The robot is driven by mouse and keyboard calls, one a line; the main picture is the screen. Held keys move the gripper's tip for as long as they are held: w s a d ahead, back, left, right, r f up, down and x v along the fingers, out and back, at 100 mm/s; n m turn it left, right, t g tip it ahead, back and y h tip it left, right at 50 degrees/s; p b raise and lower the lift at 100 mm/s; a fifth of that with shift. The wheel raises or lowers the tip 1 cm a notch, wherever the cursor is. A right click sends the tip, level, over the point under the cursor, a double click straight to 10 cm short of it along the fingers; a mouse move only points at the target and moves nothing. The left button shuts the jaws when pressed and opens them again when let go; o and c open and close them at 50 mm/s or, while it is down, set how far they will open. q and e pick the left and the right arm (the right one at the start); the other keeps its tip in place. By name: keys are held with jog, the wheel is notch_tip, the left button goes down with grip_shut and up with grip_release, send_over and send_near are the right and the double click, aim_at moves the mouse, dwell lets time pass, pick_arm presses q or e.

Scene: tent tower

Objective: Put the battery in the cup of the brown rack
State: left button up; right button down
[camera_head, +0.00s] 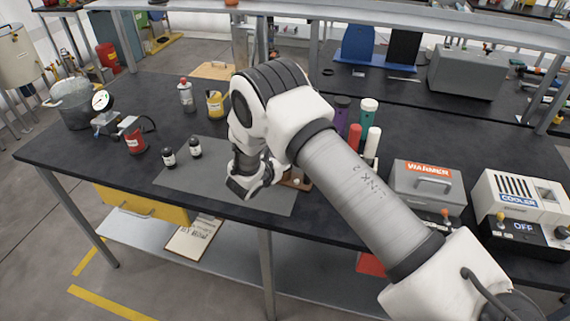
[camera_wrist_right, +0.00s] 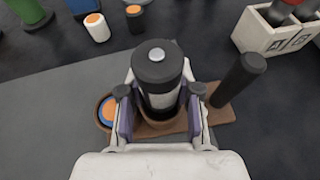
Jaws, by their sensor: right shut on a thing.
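My right gripper (camera_wrist_right: 160,106) is shut on the battery (camera_wrist_right: 157,72), a dark cylinder with a light band and a grey button on top. It stands about upright between the fingers. The brown rack (camera_wrist_right: 222,112) lies under the gripper, with a round brown cup rim (camera_wrist_right: 155,126) around or just below the battery's lower end. I cannot tell how deep the battery sits. In the head view my right gripper (camera_head: 245,186) largely hides the battery, and the rack (camera_head: 303,182) shows only partly.
The warmer (camera_head: 425,188) and cooler (camera_head: 520,205) are at right. Tall cylinders stand behind my arm.

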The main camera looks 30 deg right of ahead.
jog(key=shift+s+f, duration=0.2)
jog(key=c, duration=0.8)
grip_release()
jog(key=shift+w+f, duration=0.1)
jog(key=shift+w, duration=0.1)
jog(key=b+v, duration=0.2)
jog(key=v, duration=1)
